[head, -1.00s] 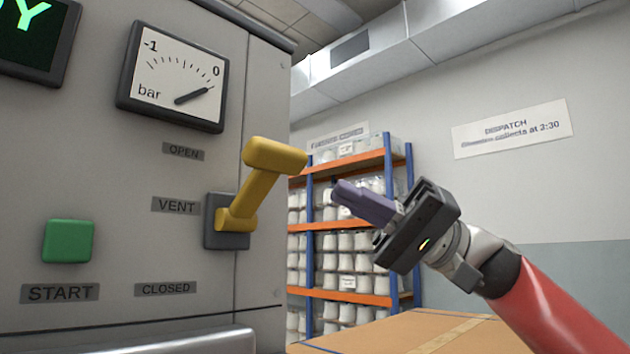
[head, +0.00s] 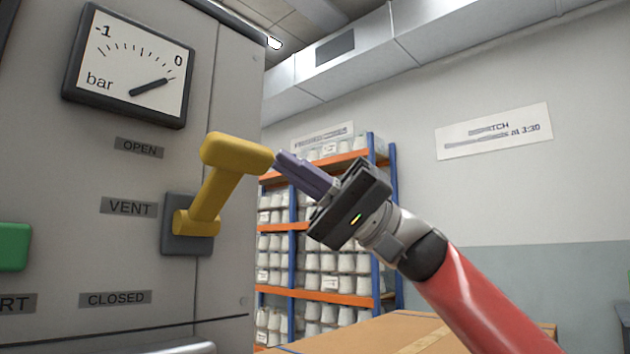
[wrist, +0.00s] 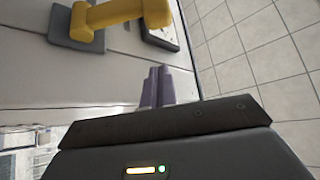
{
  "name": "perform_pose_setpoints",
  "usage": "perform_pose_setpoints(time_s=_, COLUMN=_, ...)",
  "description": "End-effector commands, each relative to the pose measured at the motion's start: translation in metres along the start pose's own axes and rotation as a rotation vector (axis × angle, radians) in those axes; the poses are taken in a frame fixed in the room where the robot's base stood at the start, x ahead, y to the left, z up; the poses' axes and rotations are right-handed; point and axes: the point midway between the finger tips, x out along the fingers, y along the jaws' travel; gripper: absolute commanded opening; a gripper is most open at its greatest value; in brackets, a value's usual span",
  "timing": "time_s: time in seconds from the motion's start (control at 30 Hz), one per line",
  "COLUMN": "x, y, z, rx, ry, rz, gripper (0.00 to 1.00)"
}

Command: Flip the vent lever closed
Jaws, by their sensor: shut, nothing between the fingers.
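The yellow vent lever (head: 212,180) sticks out from its dark mount (head: 184,240) on the grey machine panel. Its arm slants upward, with the crossbar handle raised near the OPEN label (head: 139,148). The VENT label (head: 129,207) and CLOSED label (head: 115,299) are beside and below it. My gripper (head: 281,160) is shut and empty, its purple fingers pointing up and left, with the tips close to the right end of the handle. Whether they touch is hard to tell. The wrist view shows the lever (wrist: 120,14) beyond the fingers (wrist: 158,80), apart from them in the picture.
A gauge (head: 130,70) sits above the lever, its needle near 0. A green START button (head: 14,247) is at the left. A shelf of white bobbins (head: 330,240) stands behind, and a cardboard box (head: 400,330) lies below my arm.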

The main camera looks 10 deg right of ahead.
Motion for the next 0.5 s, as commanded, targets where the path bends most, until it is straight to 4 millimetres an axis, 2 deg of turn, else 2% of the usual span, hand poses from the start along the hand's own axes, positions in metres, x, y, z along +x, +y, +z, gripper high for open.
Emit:
perform_pose_setpoints(time_s=0.03, x=0.014, y=-0.001, z=0.0, rx=0.0, ry=-0.004, rz=0.0, gripper=0.0)
perform_pose_setpoints(time_s=0.27, x=0.056, y=-0.001, z=0.001, rx=0.0, ry=-0.004, rz=0.0, gripper=0.0)
perform_pose_setpoints(time_s=0.3, x=0.043, y=0.002, z=0.007, rx=0.001, ry=0.003, rz=0.001, gripper=0.0)
perform_pose_setpoints(time_s=0.5, x=0.028, y=0.002, z=0.026, rx=0.0, ry=0.001, rz=0.001, gripper=0.0)
